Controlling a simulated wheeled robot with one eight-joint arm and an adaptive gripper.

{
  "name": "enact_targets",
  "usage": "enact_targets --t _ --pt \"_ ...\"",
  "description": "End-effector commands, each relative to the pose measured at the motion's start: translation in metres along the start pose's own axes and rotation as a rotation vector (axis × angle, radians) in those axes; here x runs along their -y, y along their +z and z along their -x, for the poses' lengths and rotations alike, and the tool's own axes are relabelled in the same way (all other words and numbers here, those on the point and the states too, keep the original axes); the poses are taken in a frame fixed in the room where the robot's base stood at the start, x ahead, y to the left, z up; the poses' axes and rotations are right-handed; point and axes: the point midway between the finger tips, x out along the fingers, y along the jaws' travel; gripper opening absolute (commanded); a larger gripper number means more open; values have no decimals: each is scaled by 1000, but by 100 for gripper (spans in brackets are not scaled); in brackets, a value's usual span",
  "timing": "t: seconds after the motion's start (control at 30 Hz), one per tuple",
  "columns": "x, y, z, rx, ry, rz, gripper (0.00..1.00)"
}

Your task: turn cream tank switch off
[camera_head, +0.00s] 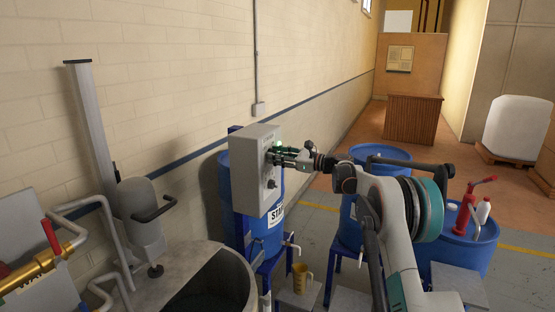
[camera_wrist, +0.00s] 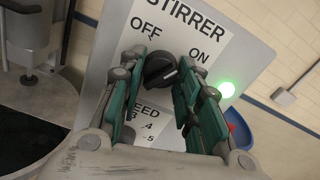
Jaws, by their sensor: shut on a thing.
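A black rotary switch (camera_wrist: 159,69) sits on a grey control box (camera_head: 250,168) labelled STIRRER, with OFF at its upper left and ON at its upper right in the wrist view. My gripper (camera_wrist: 160,76) has its green-sided fingers on both sides of the switch and is shut on it. In the head view, my gripper (camera_head: 277,155) reaches the box face from the right and hides the switch. A green lamp (camera_wrist: 226,89) on the panel is lit. The exact direction of the switch's pointer is hard to tell. A SPEED scale below is partly hidden by the fingers.
Behind the box stands a blue tank (camera_head: 268,232) with a label. More blue drums (camera_head: 380,154) stand to the right, one with a red hand pump (camera_head: 467,207). A yellow jug (camera_head: 301,277) is below. A round grey vat (camera_head: 195,285) is at front left.

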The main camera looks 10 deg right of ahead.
Motion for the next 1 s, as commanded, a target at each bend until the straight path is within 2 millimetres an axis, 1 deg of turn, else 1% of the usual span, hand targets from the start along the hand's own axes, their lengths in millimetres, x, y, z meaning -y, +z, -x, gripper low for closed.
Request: enact_targets --t 0.07,1.0 --pt "-1 -2 0 0 1 70 8" --pt "1 -1 0 0 2 959 8"
